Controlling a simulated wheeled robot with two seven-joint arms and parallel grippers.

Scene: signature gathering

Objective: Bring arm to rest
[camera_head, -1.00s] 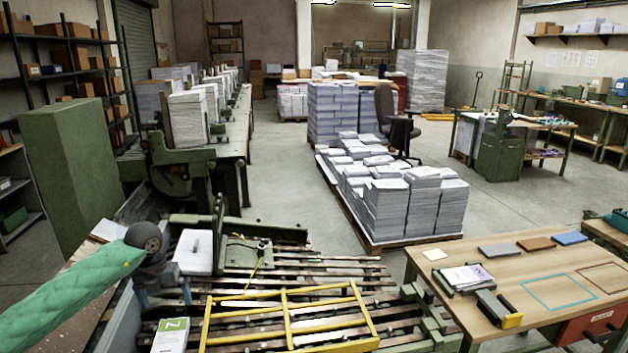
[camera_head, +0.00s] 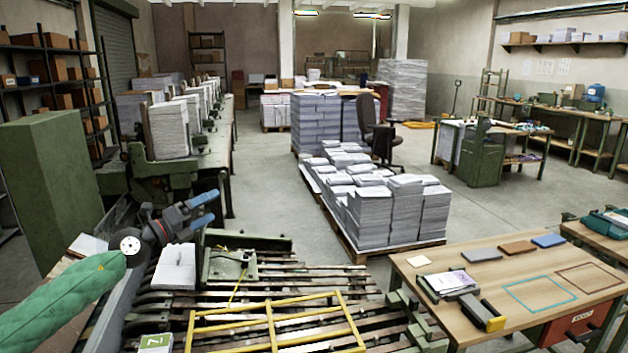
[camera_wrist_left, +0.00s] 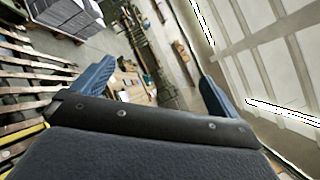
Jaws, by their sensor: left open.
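My left arm comes in from the left in a green sleeve. My left gripper (camera_head: 205,211) is raised at the left of the head view, above the slatted machine bed. Its two blue fingers are apart and point to the right. In the left wrist view the gripper (camera_wrist_left: 150,88) shows blue fingers wide apart with nothing between them. A white paper stack (camera_head: 175,268) lies below the gripper, apart from it. My right gripper is not in view.
A yellow frame (camera_head: 271,326) lies on the slatted bed (camera_head: 300,283). A wooden table (camera_head: 500,284) at right holds a booklet, coloured blocks and outlined rectangles. A green cabinet (camera_head: 50,190) stands left of my arm. Stacked paper on a pallet (camera_head: 372,250) stands farther back.

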